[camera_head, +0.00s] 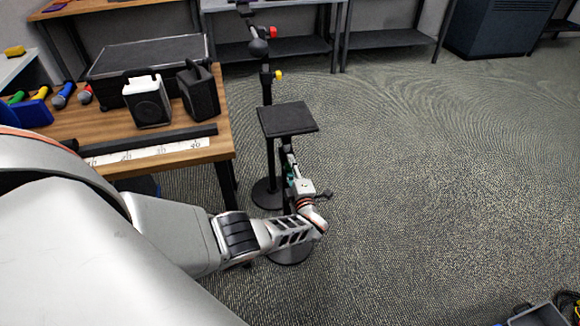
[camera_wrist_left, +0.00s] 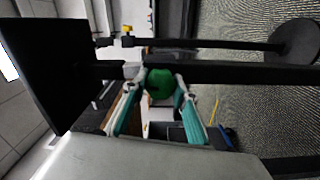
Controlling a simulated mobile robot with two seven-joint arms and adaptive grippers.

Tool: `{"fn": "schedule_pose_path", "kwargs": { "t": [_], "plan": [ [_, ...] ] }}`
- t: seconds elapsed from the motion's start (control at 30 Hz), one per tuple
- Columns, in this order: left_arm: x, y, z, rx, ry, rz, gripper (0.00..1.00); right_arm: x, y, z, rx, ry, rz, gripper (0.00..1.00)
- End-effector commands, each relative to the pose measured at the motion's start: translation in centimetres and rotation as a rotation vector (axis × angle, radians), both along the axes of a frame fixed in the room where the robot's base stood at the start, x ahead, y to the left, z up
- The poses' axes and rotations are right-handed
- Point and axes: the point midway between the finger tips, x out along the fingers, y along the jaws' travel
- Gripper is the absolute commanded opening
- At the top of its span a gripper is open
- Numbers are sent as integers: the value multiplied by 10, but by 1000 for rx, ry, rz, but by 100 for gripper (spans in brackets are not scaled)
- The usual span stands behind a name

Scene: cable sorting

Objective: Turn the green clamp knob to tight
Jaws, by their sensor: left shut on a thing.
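The green clamp knob (camera_wrist_left: 159,84) shows in the left wrist view on the black pole (camera_wrist_left: 240,71) of a stand with a flat square top plate (camera_head: 287,118). My left gripper (camera_head: 289,166) is at this pole, below the plate. In the wrist view its two teal-sided fingers stand on either side of the knob and are shut on it. The knob is hidden in the head view, and I cannot tell how far it is turned. My right gripper is not in view.
A second black stand behind carries a yellow knob (camera_head: 278,74) and a red knob (camera_head: 272,31). A wooden table (camera_head: 205,149) at left holds a white speaker (camera_head: 147,101), a black speaker (camera_head: 199,92) and several microphones.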

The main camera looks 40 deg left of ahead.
Motion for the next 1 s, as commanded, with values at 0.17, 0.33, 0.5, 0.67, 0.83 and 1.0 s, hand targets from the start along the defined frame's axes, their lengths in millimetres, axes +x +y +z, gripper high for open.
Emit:
{"fn": "schedule_pose_path", "kwargs": {
  "t": [0.17, 0.33, 0.5, 0.67, 0.83, 1.0],
  "plan": [
    [-2, 0, -2, 1, 4, 1, 30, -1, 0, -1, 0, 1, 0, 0],
    [-1, 0, -1, 1, 2, 1, 45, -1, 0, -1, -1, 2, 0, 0],
    [-1, 0, -1, 0, 1, 0, 45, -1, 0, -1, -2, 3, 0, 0],
    [-2, -2, -1, 0, 2, -1, 45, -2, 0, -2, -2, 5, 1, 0],
    [-10, -11, -2, -2, 0, -2, 45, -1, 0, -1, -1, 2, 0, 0],
    [-25, -28, -2, -2, 1, -2, 45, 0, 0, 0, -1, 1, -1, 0]
  ]
}}
